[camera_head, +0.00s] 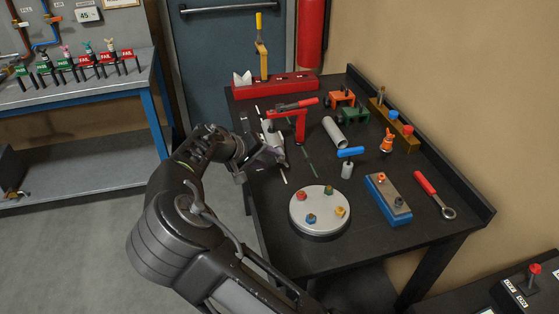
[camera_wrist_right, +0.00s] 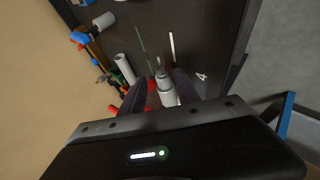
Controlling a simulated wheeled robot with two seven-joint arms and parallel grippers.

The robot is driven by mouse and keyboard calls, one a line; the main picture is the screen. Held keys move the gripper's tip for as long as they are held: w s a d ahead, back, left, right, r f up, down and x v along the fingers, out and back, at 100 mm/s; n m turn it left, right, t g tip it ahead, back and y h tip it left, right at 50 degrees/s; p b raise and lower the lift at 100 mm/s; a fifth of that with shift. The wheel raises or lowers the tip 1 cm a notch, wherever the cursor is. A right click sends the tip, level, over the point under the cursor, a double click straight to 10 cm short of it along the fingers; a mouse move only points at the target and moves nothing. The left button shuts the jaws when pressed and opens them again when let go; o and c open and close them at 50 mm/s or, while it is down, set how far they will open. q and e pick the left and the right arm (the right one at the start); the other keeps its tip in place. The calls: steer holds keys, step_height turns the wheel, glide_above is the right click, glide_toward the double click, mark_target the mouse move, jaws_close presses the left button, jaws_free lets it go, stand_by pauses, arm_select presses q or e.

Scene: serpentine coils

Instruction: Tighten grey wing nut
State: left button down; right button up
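An orange wing nut (camera_head: 381,177) sits at the plate's far end. My right gripper (camera_head: 270,157) is over the table's left side, well left of the block. The right wrist view shows its fingers (camera_wrist_right: 160,92) spread apart, with a pale grey cylinder (camera_wrist_right: 164,90) in line between them. I cannot tell whether they touch it. The wing nut is not identifiable in that view. My left gripper is not in view.
A red toggle clamp (camera_head: 300,125) stands just beyond the right gripper. A round plate (camera_head: 320,225) with coloured knobs and a blue-handled tool (camera_head: 350,152) lie between gripper and block. A red-handled wrench (camera_head: 430,190) lies right of the block.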

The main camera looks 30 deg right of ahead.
mark_target(278, 161)
steer(key=p+x, duration=0.1)
steer(key=x, duration=0.5)
steer(key=shift+d+f, duration=0.15)
jaws_close()
stand_by(0.4)
